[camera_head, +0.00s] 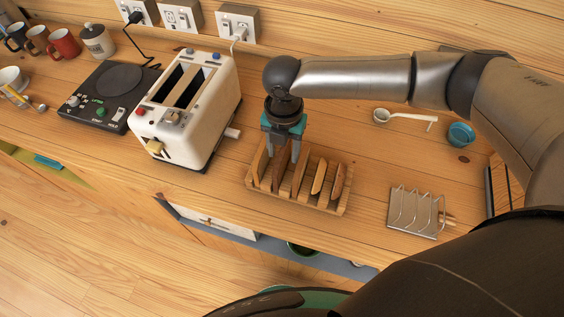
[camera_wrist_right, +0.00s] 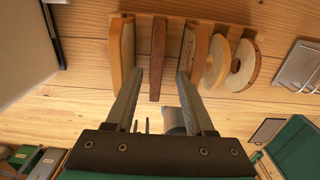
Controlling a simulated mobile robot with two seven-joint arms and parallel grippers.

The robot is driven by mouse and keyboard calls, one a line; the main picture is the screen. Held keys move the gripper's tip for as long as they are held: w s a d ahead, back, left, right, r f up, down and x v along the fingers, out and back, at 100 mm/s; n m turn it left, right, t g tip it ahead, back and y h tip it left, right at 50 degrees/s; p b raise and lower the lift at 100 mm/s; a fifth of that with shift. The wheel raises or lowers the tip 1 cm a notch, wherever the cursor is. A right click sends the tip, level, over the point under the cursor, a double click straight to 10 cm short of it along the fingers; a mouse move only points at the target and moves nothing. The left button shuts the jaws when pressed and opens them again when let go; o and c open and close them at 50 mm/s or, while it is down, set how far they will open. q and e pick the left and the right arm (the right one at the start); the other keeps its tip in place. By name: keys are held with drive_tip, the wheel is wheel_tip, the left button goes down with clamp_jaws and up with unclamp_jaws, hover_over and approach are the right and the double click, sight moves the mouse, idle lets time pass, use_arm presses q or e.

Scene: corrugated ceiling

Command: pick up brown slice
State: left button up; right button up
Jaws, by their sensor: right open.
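A wooden rack (camera_head: 325,209) on the counter holds several upright slices. The brown slice (camera_head: 279,172) is a thin, darker one, second from the left in the rack. In the right wrist view the brown slice (camera_wrist_right: 157,62) stands between a lighter slice (camera_wrist_right: 126,52) on its left and another tan slice (camera_wrist_right: 197,55) on its right. My right gripper (camera_head: 282,157) is open above the rack, pointing down. In the right wrist view its fingers (camera_wrist_right: 160,76) spread to either side of the brown slice, with no visible contact. My left gripper is not in view.
A white toaster (camera_head: 192,110) stands left of the rack, and a black hot plate (camera_head: 105,92) lies beyond it. A metal wire rack (camera_head: 415,212) stands to the right. A white spoon (camera_head: 405,117) and blue bowl (camera_head: 461,134) sit behind. Counter between both racks is clear.

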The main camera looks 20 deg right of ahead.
drive_tip(key=f, duration=0.5)
drive_tip(key=shift+w, duration=0.3)
drive_tip(key=shift+r, duration=0.1)
clamp_jaws()
